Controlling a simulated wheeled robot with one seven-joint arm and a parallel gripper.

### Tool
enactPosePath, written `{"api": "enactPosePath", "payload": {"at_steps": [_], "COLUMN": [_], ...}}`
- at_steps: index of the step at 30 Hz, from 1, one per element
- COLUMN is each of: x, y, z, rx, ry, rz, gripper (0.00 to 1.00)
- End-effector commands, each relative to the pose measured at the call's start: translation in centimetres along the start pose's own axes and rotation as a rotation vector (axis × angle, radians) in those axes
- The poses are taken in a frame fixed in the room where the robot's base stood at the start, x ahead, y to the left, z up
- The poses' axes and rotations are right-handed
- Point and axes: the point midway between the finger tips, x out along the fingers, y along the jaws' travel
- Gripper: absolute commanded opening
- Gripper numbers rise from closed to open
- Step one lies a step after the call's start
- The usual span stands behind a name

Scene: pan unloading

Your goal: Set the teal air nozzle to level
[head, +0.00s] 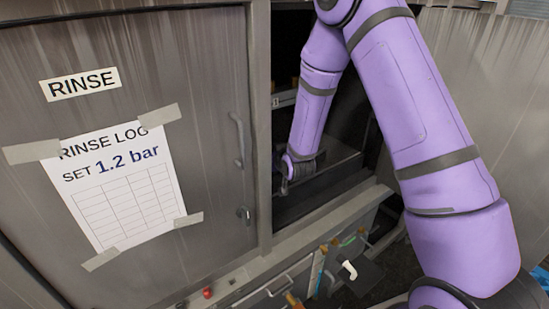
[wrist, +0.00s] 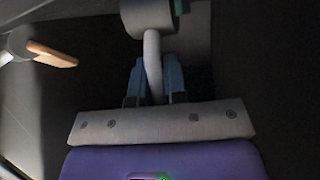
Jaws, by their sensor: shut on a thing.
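In the wrist view, my gripper (wrist: 153,75) has two blue fingers closed on either side of a curved light grey bar (wrist: 152,45). The bar joins a grey cylinder (wrist: 146,17) at the top of the view. A small teal part (wrist: 180,6), perhaps of the air nozzle, shows beside the cylinder and is cut off by the top edge. I cannot tell its tilt. In the head view, my gripper (head: 291,172) reaches into the dark opening; its fingers and the teal nozzle cannot be made out there.
An orange-brown flat piece on a pale round mount (wrist: 52,54) shows at the left in the wrist view. In the head view, a metal door (head: 215,150) with a rinse log sheet (head: 120,190) stands left of the opening. A ledge (head: 330,207) runs below it, with several handles lower down.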

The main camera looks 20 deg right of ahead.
Motion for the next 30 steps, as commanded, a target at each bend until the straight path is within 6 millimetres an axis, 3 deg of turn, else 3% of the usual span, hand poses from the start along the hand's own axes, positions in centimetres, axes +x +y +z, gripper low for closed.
{"api": "enactPosePath", "payload": {"at_steps": [13, 14, 17, 26, 30], "x": [0.1, 0.1, 0.1, 0.0, -1.2], "y": [0.0, 0.0, 0.0, 0.0, 0.0], "z": [0.0, 0.0, 0.0, -0.1, -0.2], "rx": [-0.006, -0.006, -0.006, -0.005, -0.005], "ry": [-0.031, -0.031, -0.031, -0.03, -0.028], "rz": [0.002, 0.002, 0.002, 0.002, 0.002], "gripper": [0.0, 0.17, 0.38, 0.38, 0.38]}}
